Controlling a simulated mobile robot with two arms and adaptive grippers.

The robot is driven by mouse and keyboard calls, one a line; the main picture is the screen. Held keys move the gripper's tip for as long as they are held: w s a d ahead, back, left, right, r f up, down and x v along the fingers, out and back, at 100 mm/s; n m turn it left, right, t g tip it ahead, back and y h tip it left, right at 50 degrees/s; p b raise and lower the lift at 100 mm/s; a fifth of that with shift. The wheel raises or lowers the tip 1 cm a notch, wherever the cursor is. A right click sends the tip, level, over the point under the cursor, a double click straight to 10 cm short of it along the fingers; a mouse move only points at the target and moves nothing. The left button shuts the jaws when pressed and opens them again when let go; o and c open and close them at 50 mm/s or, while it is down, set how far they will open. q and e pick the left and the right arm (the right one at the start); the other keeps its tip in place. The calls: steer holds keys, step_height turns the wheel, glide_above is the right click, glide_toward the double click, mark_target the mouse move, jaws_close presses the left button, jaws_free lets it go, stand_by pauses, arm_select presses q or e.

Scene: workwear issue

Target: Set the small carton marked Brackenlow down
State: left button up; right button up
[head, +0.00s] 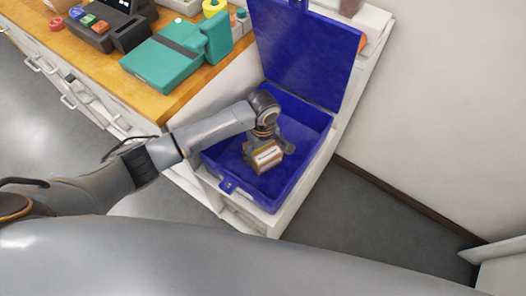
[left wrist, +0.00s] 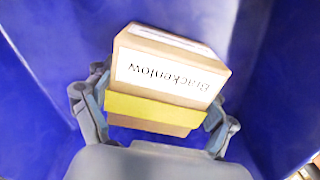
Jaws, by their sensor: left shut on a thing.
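The small carton marked Brackenlow (head: 266,158) is a brown box with a white label. It is inside the open blue box (head: 300,165), near the middle of its inside. My left gripper (head: 267,146) is shut on the carton, coming from above. In the left wrist view the carton (left wrist: 172,65) sits between the fingers of my left gripper (left wrist: 152,108), its label upside down and a yellow band across it. Blue walls surround it there. I cannot tell whether the carton touches the floor of the blue box. My right gripper is not in view.
The blue box's raised lid (head: 305,50) stands at its back. The box rests on a white unit. To the left, a wooden counter (head: 150,95) holds a teal case (head: 165,60) and a dark device (head: 110,25). Grey floor (head: 340,205) lies to the right.

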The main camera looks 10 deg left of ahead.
arm_select(q)
steer(key=shift+f, duration=0.1)
steer(key=o, duration=1.3)
step_height(320, 180, up, 12)
steer(key=shift+d+r+p, duration=0.1)
steer(key=shift+r+p, duration=0.05)
steer(key=shift+p, duration=0.65)
